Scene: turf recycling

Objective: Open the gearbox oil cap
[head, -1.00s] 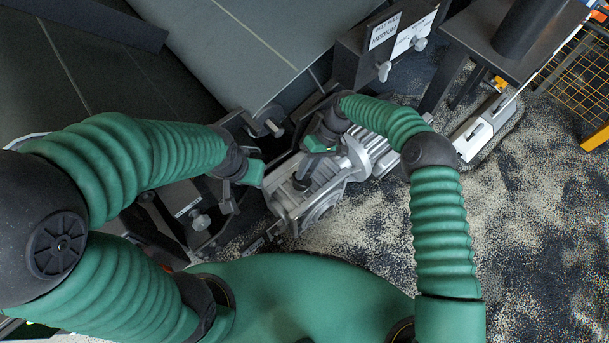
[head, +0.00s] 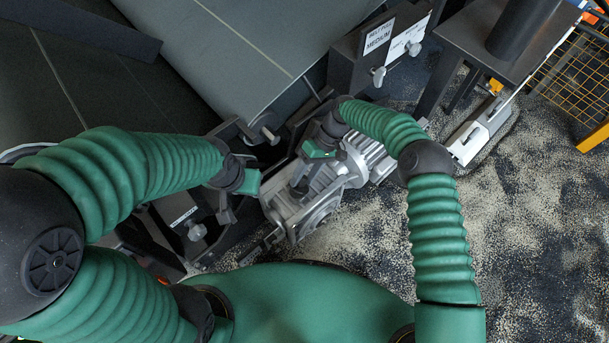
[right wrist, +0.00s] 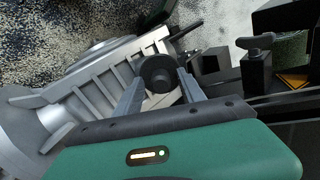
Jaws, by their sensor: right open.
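The gearbox (head: 318,210) is a ribbed silver-grey housing with its motor (head: 368,150) behind it, below the belt's end in the head view. Its oil cap (right wrist: 158,72) looks like a round black knob in the right wrist view, standing on the ribbed housing (right wrist: 95,85). My right gripper (head: 302,178) is over the gearbox. In the right wrist view its two grey fingers (right wrist: 158,84) are open, one on each side of the cap; I cannot tell if they touch it. My left gripper (head: 228,208) hangs left of the gearbox, and its opening is unclear.
A grey belt (head: 225,60) and a dark frame with a labelled panel (head: 385,40) stand behind the gearbox. A knob (head: 197,232) sits near my left gripper. A yellow-framed mesh guard (head: 570,75) is far right. Granule-strewn floor (head: 540,210) is open at right.

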